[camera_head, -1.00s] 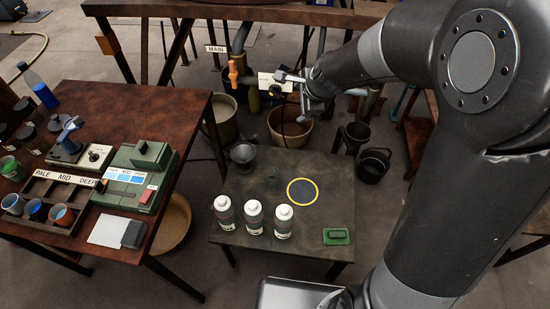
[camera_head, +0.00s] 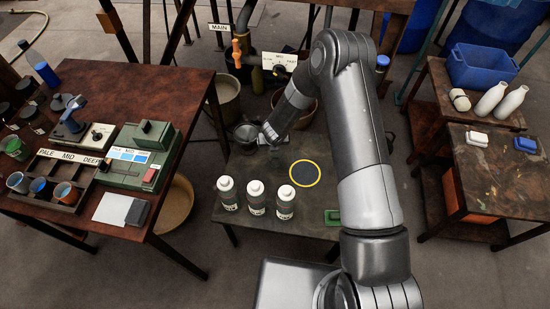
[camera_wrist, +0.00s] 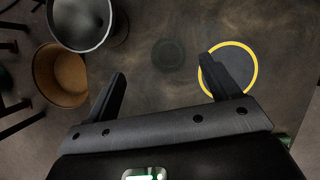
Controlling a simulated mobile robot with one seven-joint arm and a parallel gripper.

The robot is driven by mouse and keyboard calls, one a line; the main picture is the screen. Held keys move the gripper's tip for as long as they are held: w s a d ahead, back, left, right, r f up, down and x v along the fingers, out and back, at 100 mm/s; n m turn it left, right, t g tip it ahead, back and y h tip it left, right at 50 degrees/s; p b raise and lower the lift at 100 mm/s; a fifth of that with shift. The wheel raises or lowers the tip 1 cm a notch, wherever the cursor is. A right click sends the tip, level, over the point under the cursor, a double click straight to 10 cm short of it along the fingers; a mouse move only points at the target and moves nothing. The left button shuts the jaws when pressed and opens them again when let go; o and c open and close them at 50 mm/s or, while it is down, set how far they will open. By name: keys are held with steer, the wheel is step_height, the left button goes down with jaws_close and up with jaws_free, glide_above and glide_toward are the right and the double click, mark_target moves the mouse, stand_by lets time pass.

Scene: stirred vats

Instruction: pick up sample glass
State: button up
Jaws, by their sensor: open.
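My gripper (camera_wrist: 162,68) is open and empty, pointing down above the dark small table (camera_head: 240,172). In the wrist view a faint, dark, round shape (camera_wrist: 168,55) lies on the tabletop between the fingertips. It may be the sample glass seen from above, but it is too dim to be sure. In the head view my arm and gripper (camera_head: 268,140) hide that spot. A grey round vessel (camera_head: 246,132) stands left of the gripper, and it also shows in the wrist view (camera_wrist: 82,20). The yellow-ringed dark disc (camera_head: 305,173) lies right of the gripper.
Several white-capped bottles (camera_head: 256,198) stand along the table's front edge. A green block (camera_head: 332,216) is partly behind my arm. The left table holds a cup rack (camera_head: 50,172) and a green instrument (camera_head: 140,150). A right table (camera_head: 495,185) carries sponges.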

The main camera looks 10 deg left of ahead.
mark_target(273, 155)
steer(key=shift+m+h, duration=0.3)
steer(key=shift+m, duration=0.5)
steer(key=f, duration=0.8)
steer(key=shift+w+a+f, duration=0.1)
steer(key=shift+w+f, duration=0.15)
steer(key=shift+f, duration=0.1)
steer(key=shift+d+x, duration=0.2)
steer(key=shift+x, duration=1.2)
steer(key=shift+d+x, duration=0.2)
steer(key=shift+x, duration=1.15)
steer(key=shift+w, duration=0.15)
steer(key=shift+c, duration=0.2)
steer(key=shift+r, duration=0.1)
steer(key=c, duration=1.2)
